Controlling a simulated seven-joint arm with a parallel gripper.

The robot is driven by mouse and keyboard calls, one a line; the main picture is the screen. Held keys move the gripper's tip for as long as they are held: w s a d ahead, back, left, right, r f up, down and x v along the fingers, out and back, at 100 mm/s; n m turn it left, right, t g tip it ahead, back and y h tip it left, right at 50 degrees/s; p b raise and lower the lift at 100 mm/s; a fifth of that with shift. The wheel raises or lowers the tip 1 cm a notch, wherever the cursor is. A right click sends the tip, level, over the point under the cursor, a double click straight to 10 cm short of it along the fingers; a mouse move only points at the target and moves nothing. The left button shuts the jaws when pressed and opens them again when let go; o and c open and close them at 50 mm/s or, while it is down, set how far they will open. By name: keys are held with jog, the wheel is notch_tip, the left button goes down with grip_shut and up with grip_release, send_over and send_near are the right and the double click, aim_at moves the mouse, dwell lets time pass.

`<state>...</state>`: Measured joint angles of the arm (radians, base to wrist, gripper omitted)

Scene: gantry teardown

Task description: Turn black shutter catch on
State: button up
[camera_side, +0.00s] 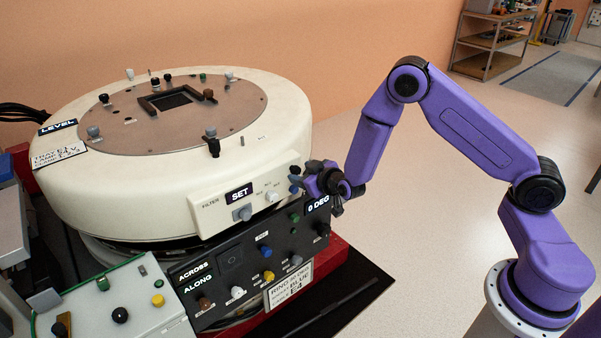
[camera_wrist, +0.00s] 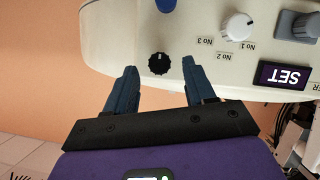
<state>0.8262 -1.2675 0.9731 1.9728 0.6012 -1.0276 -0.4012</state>
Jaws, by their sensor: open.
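A small round black knob (camera_wrist: 159,63) with a pale pointer mark sits on the cream housing (camera_wrist: 115,25) in the wrist view. It may be the shutter catch; no readable label beside it confirms this. My gripper (camera_wrist: 159,69) is open, with one blue-grey finger on each side of the knob in the picture and a visible gap to both. Contact cannot be seen.
A blue knob (camera_wrist: 166,4) and a white knob (camera_wrist: 237,27) are near the black knob. The SET switch (camera_side: 242,213) is left of my gripper. A black panel (camera_side: 230,260) with several coloured knobs lies below. Open floor (camera_side: 420,240) is to the right.

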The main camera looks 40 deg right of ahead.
jog(key=shift+x, duration=0.9)
grip_shut()
